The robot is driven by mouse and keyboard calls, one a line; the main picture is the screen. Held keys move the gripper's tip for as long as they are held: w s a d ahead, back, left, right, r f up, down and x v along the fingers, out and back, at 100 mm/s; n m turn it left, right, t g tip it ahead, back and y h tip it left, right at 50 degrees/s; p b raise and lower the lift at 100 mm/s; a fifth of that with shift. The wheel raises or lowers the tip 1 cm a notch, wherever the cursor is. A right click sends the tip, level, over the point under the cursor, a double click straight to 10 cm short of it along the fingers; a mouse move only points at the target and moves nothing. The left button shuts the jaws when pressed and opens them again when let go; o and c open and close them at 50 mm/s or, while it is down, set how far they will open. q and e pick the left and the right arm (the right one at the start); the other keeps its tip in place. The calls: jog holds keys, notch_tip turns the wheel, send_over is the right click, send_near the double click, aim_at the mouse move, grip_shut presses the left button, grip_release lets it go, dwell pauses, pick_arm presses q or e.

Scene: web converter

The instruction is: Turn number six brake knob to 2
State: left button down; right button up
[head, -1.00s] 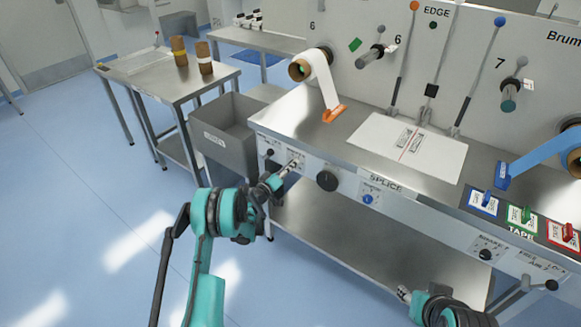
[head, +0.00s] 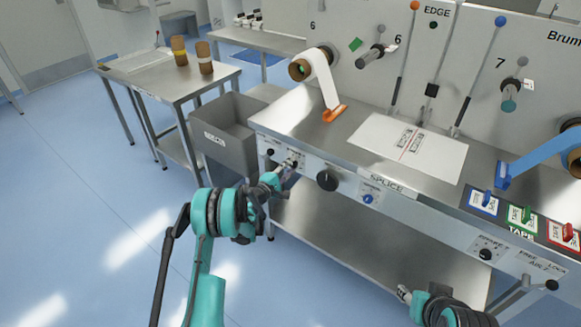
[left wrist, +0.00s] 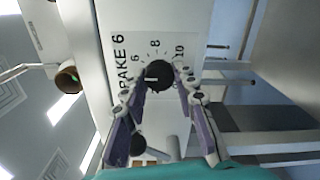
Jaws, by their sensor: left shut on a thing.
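The brake 6 knob (left wrist: 159,75) is black and round, on a white panel marked "BRAKE 6". The figures 6, 8 and 10 show around it, and a small light mark is on its left side in the left wrist view. My left gripper (left wrist: 160,88) is shut on this knob, one purple finger on each side. In the head view my left gripper (head: 289,167) is at the front panel and hides most of the knob. My right gripper (head: 404,293) is at the bottom edge, away from the panel; its fingers are too small to judge.
A large black knob (head: 327,181) and a blue knob (head: 367,198) sit to the right on the same panel. A small black knob (head: 270,152) is to the left. A grey bin (head: 228,140) stands left of the machine. Open floor lies at the left.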

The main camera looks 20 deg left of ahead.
pick_arm(q)
jog(key=n, duration=0.4)
jog(key=shift+n, duration=0.3)
jog(key=n, duration=0.3)
jog(key=shift+f+n, duration=0.1)
jog(key=shift+n, duration=0.3)
jog(key=n, duration=0.4)
jog(key=shift+d, duration=0.1)
jog(key=shift+n, duration=2.1)
jog(key=shift+s, duration=0.1)
jog(key=c, duration=1.2)
grip_release()
